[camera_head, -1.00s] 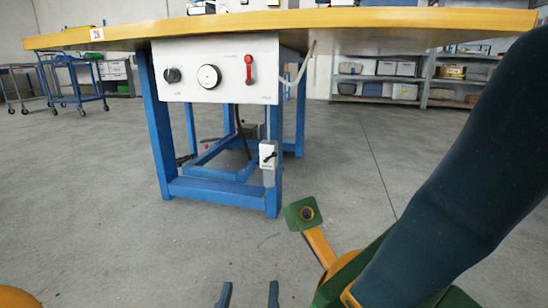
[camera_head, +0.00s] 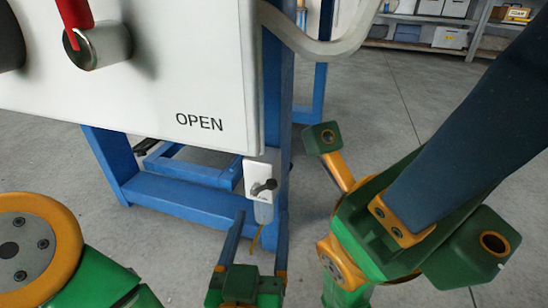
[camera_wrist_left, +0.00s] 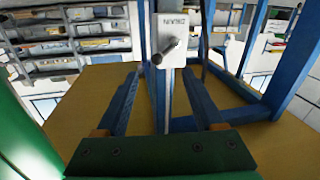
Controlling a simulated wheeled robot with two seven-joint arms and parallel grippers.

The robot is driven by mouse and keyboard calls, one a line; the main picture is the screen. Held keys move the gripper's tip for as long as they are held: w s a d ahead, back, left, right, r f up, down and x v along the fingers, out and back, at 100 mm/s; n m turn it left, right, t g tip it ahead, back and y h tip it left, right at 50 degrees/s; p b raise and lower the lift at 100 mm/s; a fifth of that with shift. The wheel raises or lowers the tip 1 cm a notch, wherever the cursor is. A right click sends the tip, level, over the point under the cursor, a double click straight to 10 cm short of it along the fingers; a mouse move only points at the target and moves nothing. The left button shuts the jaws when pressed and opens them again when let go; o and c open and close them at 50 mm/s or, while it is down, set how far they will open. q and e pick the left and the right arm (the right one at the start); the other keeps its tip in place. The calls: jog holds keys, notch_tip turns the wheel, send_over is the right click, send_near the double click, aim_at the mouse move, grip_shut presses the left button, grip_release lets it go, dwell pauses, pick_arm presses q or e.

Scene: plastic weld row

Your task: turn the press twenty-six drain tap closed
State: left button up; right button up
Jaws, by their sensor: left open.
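A small white plate or box (camera_head: 259,178) is fixed on the blue table leg, with a short dark-grey handle (camera_head: 264,187) sticking out of its face. The left wrist view shows the same plate (camera_wrist_left: 182,27) with upside-down, hard-to-read lettering, and its grey handle (camera_wrist_left: 165,51) points towards the camera. My left gripper (camera_head: 262,214) is open and empty, just below and in front of the plate. In the wrist view its fingers (camera_wrist_left: 161,73) lie apart, either side of the leg, and do not visibly touch the handle. My right gripper is not in view.
A white panel (camera_head: 160,115) overhangs at upper left, with a red lever (camera_head: 73,18) on a silver hub and the word OPEN. A pale hose (camera_head: 330,45) curves from its right side. Blue rails (camera_head: 185,205) run behind. Shelves (camera_head: 425,35) stand far back; open floor lies right.

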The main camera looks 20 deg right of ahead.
aim_at(268, 188)
pick_arm(q)
jog(key=b+x, duration=0.2)
jog(key=x, duration=0.5)
jog(key=shift+w, duration=0.3)
jog(key=shift+d+r, duration=0.1)
jog(key=shift+c, duration=0.2)
